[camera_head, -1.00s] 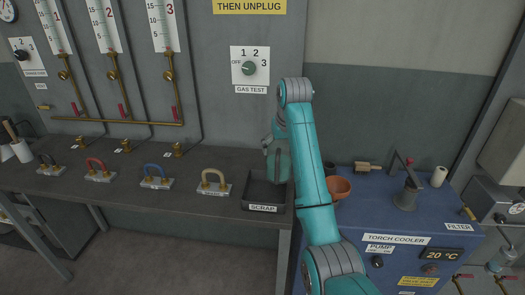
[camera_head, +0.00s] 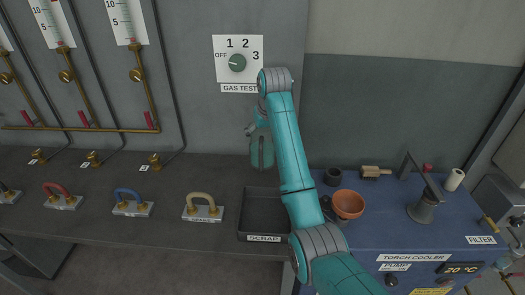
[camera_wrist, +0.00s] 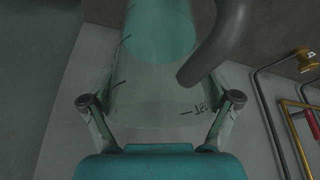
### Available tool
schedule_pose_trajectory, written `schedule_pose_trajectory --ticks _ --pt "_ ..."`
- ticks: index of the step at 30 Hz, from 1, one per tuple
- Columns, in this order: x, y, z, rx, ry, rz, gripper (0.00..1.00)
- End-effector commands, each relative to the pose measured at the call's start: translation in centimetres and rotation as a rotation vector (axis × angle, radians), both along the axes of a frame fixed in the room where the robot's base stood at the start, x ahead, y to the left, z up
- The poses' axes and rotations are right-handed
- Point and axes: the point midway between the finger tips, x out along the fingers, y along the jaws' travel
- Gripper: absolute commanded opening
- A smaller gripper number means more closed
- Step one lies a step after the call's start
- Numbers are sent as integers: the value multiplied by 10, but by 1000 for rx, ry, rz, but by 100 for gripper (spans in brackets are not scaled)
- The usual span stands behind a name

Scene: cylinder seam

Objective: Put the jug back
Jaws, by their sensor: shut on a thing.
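The jug (camera_wrist: 160,85) fills the middle of the wrist view. It is clear, with dark measuring marks and a grey curved handle at its right. A teal area shows inside or through it. My gripper (camera_wrist: 163,112) is shut on it, one finger on each side. In the head view my gripper end (camera_head: 261,148) is left of my teal arm, in front of the grey wall and behind the scrap tray (camera_head: 246,232). The jug's outline is hard to make out there.
Padlock-shaped blocks, one with a beige shackle (camera_head: 203,207), stand along the dark bench. The torch cooler (camera_head: 405,232) at right carries an orange bowl (camera_head: 348,205), a dark cup (camera_head: 333,176) and a grey stand (camera_head: 424,208). The gas test dial (camera_head: 237,62) is on the wall.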

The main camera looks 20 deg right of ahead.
Motion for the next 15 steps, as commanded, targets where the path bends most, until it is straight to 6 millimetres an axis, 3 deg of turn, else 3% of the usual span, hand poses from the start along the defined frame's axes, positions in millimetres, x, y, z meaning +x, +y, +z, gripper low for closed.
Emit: schedule_pose_trajectory --ticks 15 --pt "0 0 -53 0 -3 0 18"
